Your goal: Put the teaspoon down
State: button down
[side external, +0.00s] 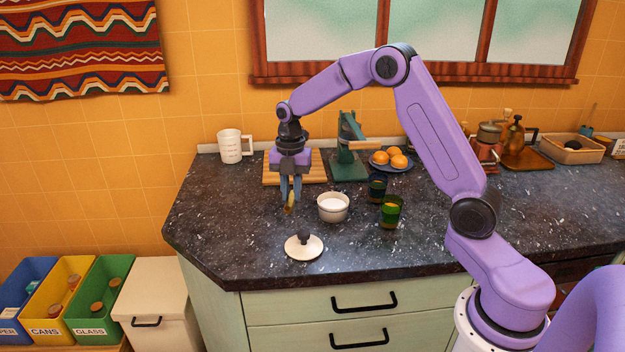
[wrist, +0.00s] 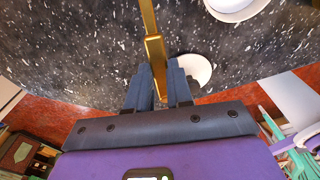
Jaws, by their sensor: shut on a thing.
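The gold-coloured teaspoon (side external: 290,203) is held in my gripper (side external: 290,188), pointing down over the dark speckled countertop (side external: 240,225). In the wrist view the teaspoon (wrist: 153,48) runs up from between the two fingers of my gripper (wrist: 160,80), which are closed around it. Its lower end is close to the counter; I cannot tell whether it touches. A white sugar bowl (side external: 333,207) full of white stuff stands just right of my gripper.
A white lid with a dark knob (side external: 304,246) lies in front. Two green glasses (side external: 391,212) (side external: 377,187) stand right of the bowl. Behind are a wooden board (side external: 270,177), a green juicer (side external: 348,160) and a plate of oranges (side external: 381,157).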

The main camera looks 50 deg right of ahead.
aim_at(285, 228)
jog(key=shift+w+a+f+n, duration=0.3)
jog(key=shift+a+n, duration=0.15)
jog(key=shift+n, duration=0.2)
jog(key=shift+w+a+f+n, duration=0.2)
jog(key=shift+w+a+n, duration=0.15)
jog(key=shift+n, duration=0.3)
jog(key=shift+s, duration=0.1)
jog(key=shift+f, duration=3)
jog(key=shift+f, duration=0.45)
jog(key=c, duration=0.9)
grip_release()
jog(key=shift+c, duration=0.2)
notch_tip(285, 228, up, 17)
jog(key=shift+r, duration=0.2)
